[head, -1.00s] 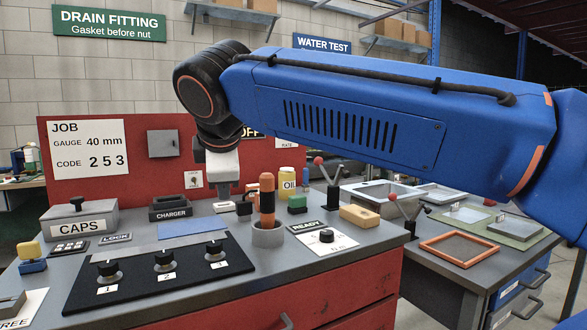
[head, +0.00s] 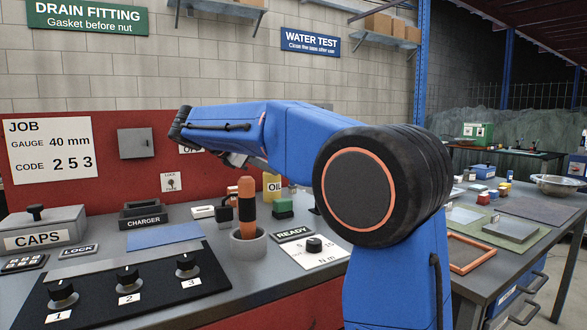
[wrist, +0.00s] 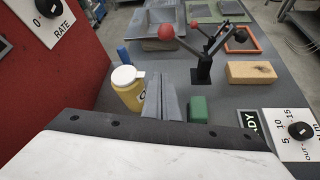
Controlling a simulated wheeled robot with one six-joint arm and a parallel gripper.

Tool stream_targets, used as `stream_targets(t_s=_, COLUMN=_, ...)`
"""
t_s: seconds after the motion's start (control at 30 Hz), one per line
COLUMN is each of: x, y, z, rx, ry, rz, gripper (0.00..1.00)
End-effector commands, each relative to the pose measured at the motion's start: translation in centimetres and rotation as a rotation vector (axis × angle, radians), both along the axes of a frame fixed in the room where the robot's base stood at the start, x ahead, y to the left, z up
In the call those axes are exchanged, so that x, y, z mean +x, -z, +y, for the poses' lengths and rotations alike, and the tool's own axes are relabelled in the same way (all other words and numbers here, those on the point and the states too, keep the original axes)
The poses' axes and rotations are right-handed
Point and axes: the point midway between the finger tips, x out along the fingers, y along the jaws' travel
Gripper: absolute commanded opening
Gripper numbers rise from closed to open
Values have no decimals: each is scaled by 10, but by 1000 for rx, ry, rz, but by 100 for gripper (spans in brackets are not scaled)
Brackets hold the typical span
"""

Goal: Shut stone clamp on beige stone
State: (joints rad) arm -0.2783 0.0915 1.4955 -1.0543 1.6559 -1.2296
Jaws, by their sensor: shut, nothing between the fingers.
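In the wrist view the beige stone (wrist: 252,72) lies on the grey bench top as a flat tan block. A black clamp (wrist: 204,68) stands just left of it, with a lever rising to a red ball knob (wrist: 167,30); the lever looks raised. The clamp appears beside the stone; I cannot tell whether any part presses on it. My gripper (wrist: 165,82) is shut and empty, nearer the camera than the clamp and left of the stone. In the head view my arm hides the gripper, clamp and stone.
A yellow oil jar (wrist: 128,92) is close left of my gripper and a green block (wrist: 198,109) close right. A second red knob (wrist: 241,36) shows beyond the clamp, near an orange-framed tray (head: 468,254). A grey cup with an orange-handled tool (head: 247,205) stands left of my arm.

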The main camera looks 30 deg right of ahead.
Motion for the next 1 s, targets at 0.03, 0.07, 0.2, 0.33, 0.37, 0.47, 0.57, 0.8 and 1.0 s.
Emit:
stream_targets(t_s=0.03, x=1, y=2, z=-4, rx=-2, ry=2, rz=2, gripper=0)
stream_targets(t_s=0.07, x=1, y=3, z=-6, rx=-3, ry=3, rz=2, gripper=0)
stream_targets(t_s=0.2, x=3, y=12, z=-22, rx=-1, ry=4, rz=2, gripper=0)
stream_targets(t_s=0.33, x=6, y=23, z=-42, rx=-1, ry=4, rz=1, gripper=0)
stream_targets(t_s=0.37, x=7, y=26, z=-46, rx=0, ry=3, rz=1, gripper=0)
stream_targets(t_s=0.47, x=10, y=34, z=-62, rx=0, ry=3, rz=1, gripper=0)
stream_targets(t_s=0.57, x=12, y=43, z=-77, rx=-1, ry=3, rz=1, gripper=0)
stream_targets(t_s=0.8, x=9, y=24, z=-89, rx=0, ry=1, rz=-4, gripper=0)
stream_targets(t_s=1.0, x=6, y=11, z=-91, rx=0, ry=0, rz=-2, gripper=0)
